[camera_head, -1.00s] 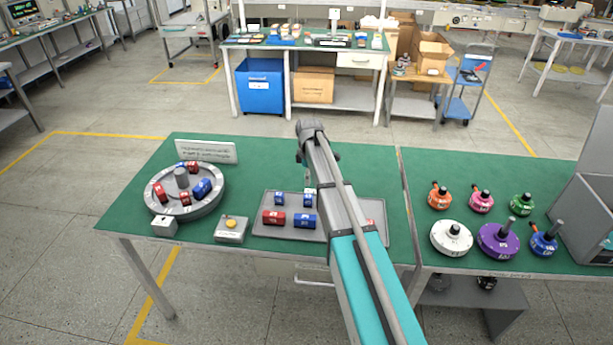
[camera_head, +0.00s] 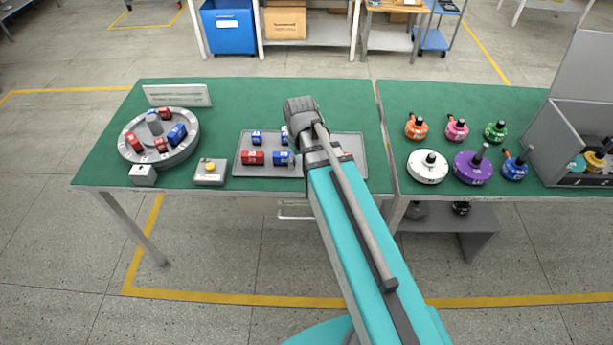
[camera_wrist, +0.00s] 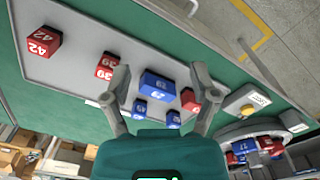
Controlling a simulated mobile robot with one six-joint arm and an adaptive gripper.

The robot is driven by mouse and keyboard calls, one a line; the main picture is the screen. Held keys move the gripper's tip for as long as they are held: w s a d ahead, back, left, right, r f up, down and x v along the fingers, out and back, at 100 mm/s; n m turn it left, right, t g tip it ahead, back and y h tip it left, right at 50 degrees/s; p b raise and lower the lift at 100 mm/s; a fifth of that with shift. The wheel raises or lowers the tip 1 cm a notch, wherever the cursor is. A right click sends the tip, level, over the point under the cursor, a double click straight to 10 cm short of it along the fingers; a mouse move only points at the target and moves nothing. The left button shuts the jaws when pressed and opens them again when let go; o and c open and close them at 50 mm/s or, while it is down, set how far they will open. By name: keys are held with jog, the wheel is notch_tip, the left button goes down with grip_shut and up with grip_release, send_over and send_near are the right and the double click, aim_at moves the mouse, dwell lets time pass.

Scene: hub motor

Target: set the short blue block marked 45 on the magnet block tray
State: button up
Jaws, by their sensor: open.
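The grey tray (camera_head: 351,142) lies on the green bench and also shows in the wrist view (camera_wrist: 75,78). In the wrist view it holds two short blue blocks (camera_wrist: 140,108) (camera_wrist: 173,120), a longer blue block (camera_wrist: 157,85) and several red blocks, one marked 42 (camera_wrist: 42,42). I cannot tell which blue block, if any, is marked 45. In the head view, one short blue block (camera_head: 257,138) is clear and another (camera_head: 285,134) is partly behind my arm. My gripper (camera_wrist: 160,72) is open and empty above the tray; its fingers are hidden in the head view.
A round grey fixture (camera_head: 190,148) with red and blue blocks stands at the left. A button box (camera_head: 209,172), small white box (camera_head: 143,175) and sign (camera_head: 177,95) are nearby. Colored hubs (camera_head: 473,167) stand on the right bench beside a grey bin (camera_head: 570,130).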

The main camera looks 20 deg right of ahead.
jog(key=s+m, duration=0.3)
jog(key=s, duration=0.3)
